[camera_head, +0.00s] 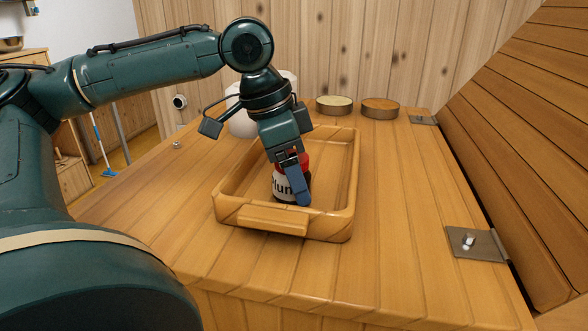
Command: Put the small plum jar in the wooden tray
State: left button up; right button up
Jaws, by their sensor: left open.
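The small plum jar (284,188) has a white label with dark "lum" lettering showing and a red lid. It stands upright inside the wooden tray (271,220), in its left-hand middle part. My left gripper (299,192) reaches down over the tray right at the jar. Its jaws are open around or beside the jar, and a blue finger covers the jar's right side. I cannot tell whether the fingers touch it. My right gripper is not in view.
Two shallow round tins, one pale (334,105) and one orange-brown (380,108), stand behind the tray. A white rounded object (243,122) is partly hidden behind my left arm. Metal hinges (476,243) lie along the right edge by a slatted wooden panel. The tabletop right of the tray is clear.

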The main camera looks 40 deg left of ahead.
pick_arm(q)
jog(key=shift+r, duration=0.15)
jog(key=v, duration=1.2)
jog(key=shift+d, duration=0.1)
